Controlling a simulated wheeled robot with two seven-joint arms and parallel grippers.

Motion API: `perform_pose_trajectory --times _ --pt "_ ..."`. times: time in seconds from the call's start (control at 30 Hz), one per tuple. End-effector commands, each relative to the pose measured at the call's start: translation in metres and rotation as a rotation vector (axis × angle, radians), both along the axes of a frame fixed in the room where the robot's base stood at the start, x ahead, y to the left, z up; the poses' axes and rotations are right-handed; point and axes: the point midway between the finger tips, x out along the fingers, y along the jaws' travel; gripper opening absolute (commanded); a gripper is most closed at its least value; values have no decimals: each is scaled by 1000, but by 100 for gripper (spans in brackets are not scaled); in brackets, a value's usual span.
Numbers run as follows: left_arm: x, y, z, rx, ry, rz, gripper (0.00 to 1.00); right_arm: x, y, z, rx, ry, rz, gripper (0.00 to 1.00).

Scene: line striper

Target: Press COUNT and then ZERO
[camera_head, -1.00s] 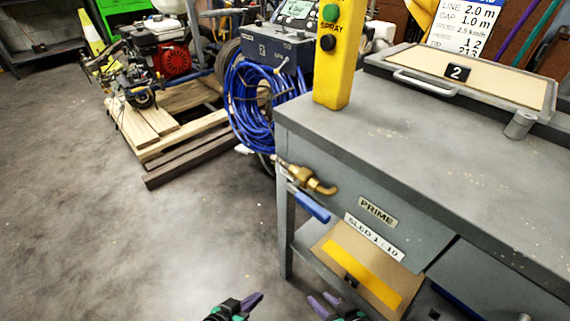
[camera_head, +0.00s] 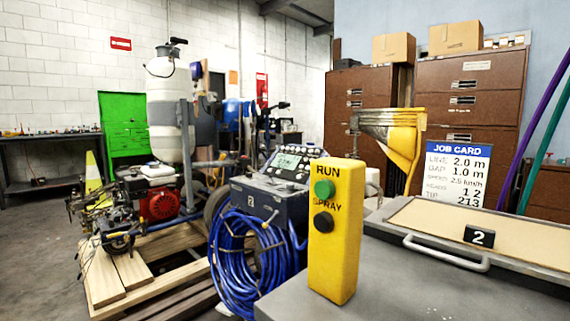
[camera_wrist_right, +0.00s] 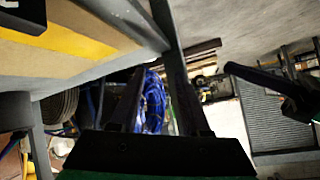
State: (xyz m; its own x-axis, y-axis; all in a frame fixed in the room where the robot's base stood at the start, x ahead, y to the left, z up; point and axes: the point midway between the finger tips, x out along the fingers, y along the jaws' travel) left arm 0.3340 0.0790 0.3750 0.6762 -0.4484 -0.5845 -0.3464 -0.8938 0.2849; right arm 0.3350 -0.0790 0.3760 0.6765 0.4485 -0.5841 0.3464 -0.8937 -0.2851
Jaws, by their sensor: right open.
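The striper's control console (camera_head: 285,165) stands left of the yellow post in the head view. It has a lit display (camera_head: 287,161) and a panel of small controls. The labels COUNT and ZERO are too small to read, so I cannot tell which control is which. My right gripper (camera_wrist_right: 154,92) is open and empty in the right wrist view, with the blue hose (camera_wrist_right: 153,105) showing beyond its fingers. It is out of the head view and apart from the console. My left gripper is not in the head view.
A yellow post (camera_head: 335,245) with green RUN and black SPRAY buttons stands on the grey bench (camera_head: 410,290), right of the console. A tray (camera_head: 500,225) marked 2 and a job card (camera_head: 458,175) are at right. Hose coils hang below the console. Open floor lies at left.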

Motion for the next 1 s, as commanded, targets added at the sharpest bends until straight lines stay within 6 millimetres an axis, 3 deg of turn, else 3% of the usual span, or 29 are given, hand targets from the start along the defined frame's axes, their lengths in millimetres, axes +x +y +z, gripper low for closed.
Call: perform_pose_trajectory --times 0.43,0.47,0.57,0.6,1.0 --pt "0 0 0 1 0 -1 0 0 0 0 0 0 0 47" --pt "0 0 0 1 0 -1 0 0 0 0 0 0 0 43" --pt "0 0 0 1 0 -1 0 0 0 0 -1 0 1 5" --pt "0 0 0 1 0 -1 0 0 0 0 -1 0 1 0" --pt "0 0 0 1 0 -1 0 0 0 0 -1 0 1 0"
